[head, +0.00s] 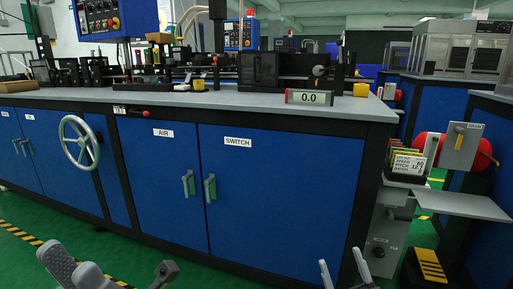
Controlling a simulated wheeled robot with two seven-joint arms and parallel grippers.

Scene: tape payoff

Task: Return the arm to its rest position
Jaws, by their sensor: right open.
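My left gripper (88,273) shows only in part at the bottom left edge of the head view, as rounded grey pieces in front of the green floor. Its jaw gap is not clear. My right gripper (343,270) is at the bottom edge, right of centre, with two grey fingertips spread apart and nothing between them. Both grippers appear in front of the blue cabinet, low in the view. Most of both arms is out of frame.
A long blue cabinet (285,185) with a grey worktop (235,100) fills the middle, carrying machine parts and a "0.0" display (309,97). A handwheel (79,141) projects at left. At right are a card rack (406,163), a grey shelf (462,205) and a yellow-striped step (430,265).

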